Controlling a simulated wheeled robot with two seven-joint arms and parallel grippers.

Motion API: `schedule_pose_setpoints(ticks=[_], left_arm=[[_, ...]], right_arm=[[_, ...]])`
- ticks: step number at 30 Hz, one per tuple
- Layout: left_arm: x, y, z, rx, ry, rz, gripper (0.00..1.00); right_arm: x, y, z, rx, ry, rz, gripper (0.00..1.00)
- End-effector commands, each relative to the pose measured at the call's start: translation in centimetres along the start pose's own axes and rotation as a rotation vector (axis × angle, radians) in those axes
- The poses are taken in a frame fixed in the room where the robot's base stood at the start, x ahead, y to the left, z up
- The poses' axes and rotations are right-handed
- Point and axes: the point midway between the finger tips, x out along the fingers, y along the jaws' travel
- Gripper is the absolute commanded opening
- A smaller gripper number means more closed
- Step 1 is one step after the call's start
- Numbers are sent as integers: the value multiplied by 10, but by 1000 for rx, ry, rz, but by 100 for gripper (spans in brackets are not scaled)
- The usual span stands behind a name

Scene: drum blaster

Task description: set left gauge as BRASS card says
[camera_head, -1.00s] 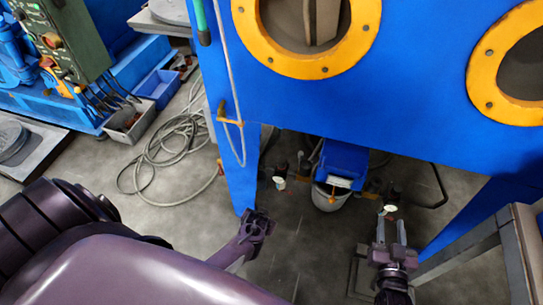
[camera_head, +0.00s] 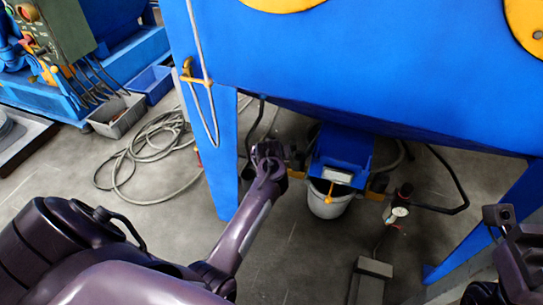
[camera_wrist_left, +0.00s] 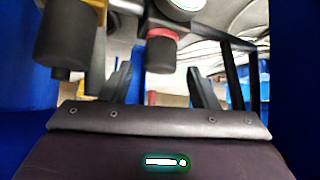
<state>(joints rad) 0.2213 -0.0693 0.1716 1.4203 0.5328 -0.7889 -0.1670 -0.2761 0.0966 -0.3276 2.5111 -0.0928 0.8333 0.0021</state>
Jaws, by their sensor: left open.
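My left gripper (camera_head: 270,158) is beside the blue cabinet leg under the hopper, and it hides the left gauge in the head view. In the left wrist view it is open (camera_wrist_left: 160,76), with a dark knob with a red band (camera_wrist_left: 161,50) between or just beyond its fingers. I cannot tell whether they touch. Part of a pale gauge face (camera_wrist_left: 181,4) shows above the knob. The right gauge (camera_head: 399,211) stands under the hopper at right. My right gripper (camera_head: 500,222) is at the right edge, partly cut off. I see no BRASS card.
The blue cabinet (camera_head: 350,70) overhangs the gauges. A blue box with a pale plate (camera_head: 337,175) and a grey bucket (camera_head: 328,203) sit between the gauge positions. A dark pipe (camera_head: 452,180) bends at right. A hose (camera_head: 150,150) lies coiled on the floor at left.

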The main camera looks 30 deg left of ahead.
Motion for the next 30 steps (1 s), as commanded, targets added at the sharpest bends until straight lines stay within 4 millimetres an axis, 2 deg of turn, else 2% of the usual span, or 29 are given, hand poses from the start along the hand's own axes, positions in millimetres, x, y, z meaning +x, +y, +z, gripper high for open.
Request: schedule_pose_setpoints(ticks=[1, 6, 16, 26, 30], left_arm=[[11, 0, 2, -1, 1, -1, 54], [26, 0, 1, 0, 2, -1, 54], [29, 0, 0, 0, 1, 0, 54], [28, 0, 0, 0, 1, 0, 11], [28, 0, 0, -2, 0, -2, 10]], right_arm=[[-6, 0, 0, -1, 7, -3, 36], [-9, -1, 0, -4, 19, -9, 36], [-8, -1, 0, -4, 19, -11, 36], [-8, -1, 0, -4, 19, -11, 36], [-7, -1, 0, -4, 19, -11, 36]])
